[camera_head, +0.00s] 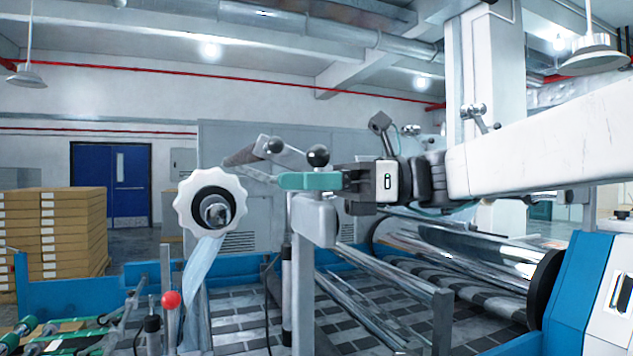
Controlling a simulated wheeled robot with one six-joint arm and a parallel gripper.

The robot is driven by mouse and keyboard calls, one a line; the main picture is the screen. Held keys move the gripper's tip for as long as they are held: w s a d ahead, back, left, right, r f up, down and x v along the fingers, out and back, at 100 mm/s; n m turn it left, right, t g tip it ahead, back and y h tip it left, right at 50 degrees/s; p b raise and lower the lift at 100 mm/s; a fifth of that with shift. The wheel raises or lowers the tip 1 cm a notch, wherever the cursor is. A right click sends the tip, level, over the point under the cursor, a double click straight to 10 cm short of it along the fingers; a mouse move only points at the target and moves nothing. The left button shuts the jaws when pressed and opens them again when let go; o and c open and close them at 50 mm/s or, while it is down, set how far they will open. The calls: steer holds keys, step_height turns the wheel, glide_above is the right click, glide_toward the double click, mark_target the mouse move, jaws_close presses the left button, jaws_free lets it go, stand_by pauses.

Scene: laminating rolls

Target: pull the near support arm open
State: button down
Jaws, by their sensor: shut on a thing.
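The near support arm (313,222) appears as a grey block on an upright post in the middle of the view. A black ball knob (318,155) shows just above my gripper's fingers. My gripper (286,181), with teal fingers, reaches in from the right at the height of the top of the support arm. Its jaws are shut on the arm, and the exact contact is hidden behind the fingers. A white scalloped handwheel (211,205) on a shaft stands to the left, apart from my gripper.
A shiny roll (460,247) lies behind on the right, beside a blue-and-white machine housing (587,295). A red ball knob (171,299) stands at lower left. Stacked boxes (60,240) are at far left. Blue frame rails surround the tiled floor between.

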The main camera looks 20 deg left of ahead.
mark_target(329, 203)
steer(key=shift+w+d+f, duration=0.15)
steer(key=shift+d, duration=0.25)
steer(key=shift+w+a, duration=0.1)
steer(key=shift+w, duration=0.05)
steer(key=c, duration=1.8)
jaws_free()
steer(key=o, duration=0.4)
steer(key=d, duration=0.2)
steer(key=shift+d+r, duration=0.4)
steer(key=shift+a+f, duration=0.15)
steer(key=shift+a, duration=0.7)
steer(key=shift+c, duration=0.5)
